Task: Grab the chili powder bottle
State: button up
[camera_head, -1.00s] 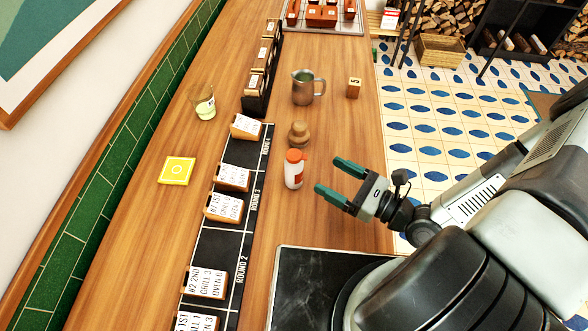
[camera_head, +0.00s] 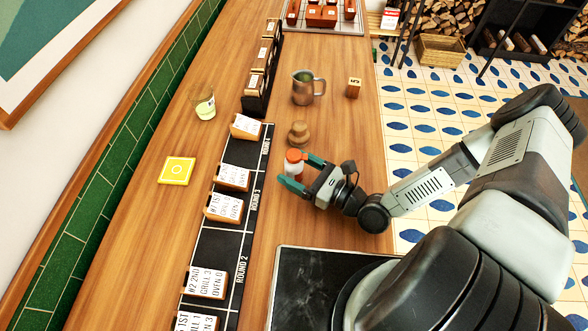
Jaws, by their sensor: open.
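The chili powder bottle (camera_head: 294,163) stands upright on the wooden counter, with a red-orange cap and a white body with a reddish label. My gripper (camera_head: 300,174) has green fingertips, one on the far side and one on the near side of the bottle. The bottle is between the open fingers. Its lower part is partly hidden by the near finger. I cannot tell whether either finger touches it.
A wooden stacked knob (camera_head: 298,134) stands just behind the bottle. A black board (camera_head: 222,243) with order cards lies left. A yellow coaster (camera_head: 177,170) and a glass (camera_head: 204,104) stand farther left.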

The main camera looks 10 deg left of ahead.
jog(key=shift+w+a, duration=0.25)
jog(key=shift+a, duration=0.3)
jog(key=c, duration=1.1)
